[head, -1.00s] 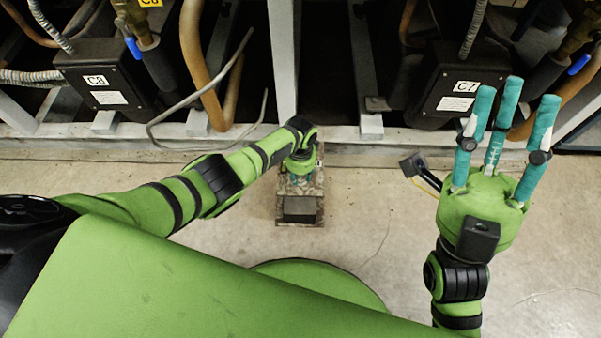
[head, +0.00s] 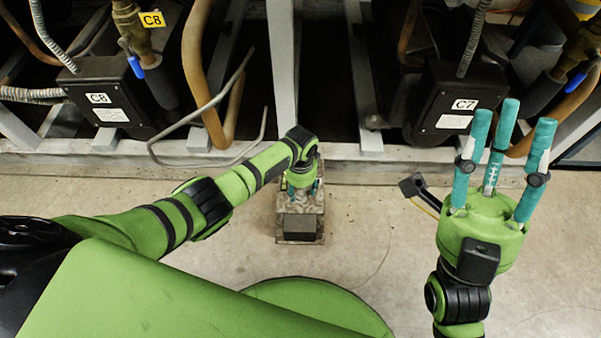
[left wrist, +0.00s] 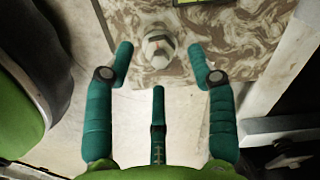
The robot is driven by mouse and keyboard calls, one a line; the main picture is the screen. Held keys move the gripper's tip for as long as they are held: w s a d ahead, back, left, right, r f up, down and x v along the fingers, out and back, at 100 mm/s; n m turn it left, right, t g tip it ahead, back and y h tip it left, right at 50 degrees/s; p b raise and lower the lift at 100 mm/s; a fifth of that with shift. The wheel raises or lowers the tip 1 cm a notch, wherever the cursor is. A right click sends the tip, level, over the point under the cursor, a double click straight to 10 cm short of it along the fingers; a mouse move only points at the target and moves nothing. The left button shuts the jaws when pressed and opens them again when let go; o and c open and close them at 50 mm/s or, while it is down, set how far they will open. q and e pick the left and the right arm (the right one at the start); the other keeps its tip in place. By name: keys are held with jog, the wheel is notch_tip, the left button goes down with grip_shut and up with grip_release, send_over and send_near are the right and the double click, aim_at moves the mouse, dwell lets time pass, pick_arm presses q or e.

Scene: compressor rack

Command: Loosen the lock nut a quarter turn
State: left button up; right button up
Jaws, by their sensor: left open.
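In the head view my left gripper (head: 302,185) is over the small mottled stand (head: 314,203) on the floor and hides the nut. In the left wrist view my left gripper (left wrist: 159,62) is open, with one fingertip on each side of the nut and the third finger below it, apart from it. My right gripper (head: 512,118) is open and empty, fingers up, at the right.
The rack's pale lower rail (head: 350,152) runs behind the stand. Black boxes marked C8 (head: 108,92) and C7 (head: 455,105) stand on it. A bent grey tube (head: 200,115) and brown pipe (head: 195,60) hang near my left arm.

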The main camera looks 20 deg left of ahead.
pick_arm(q)
notch_tip(320, 180, up, 9)
jog(key=shift+r, duration=0.15)
dwell(0.6)
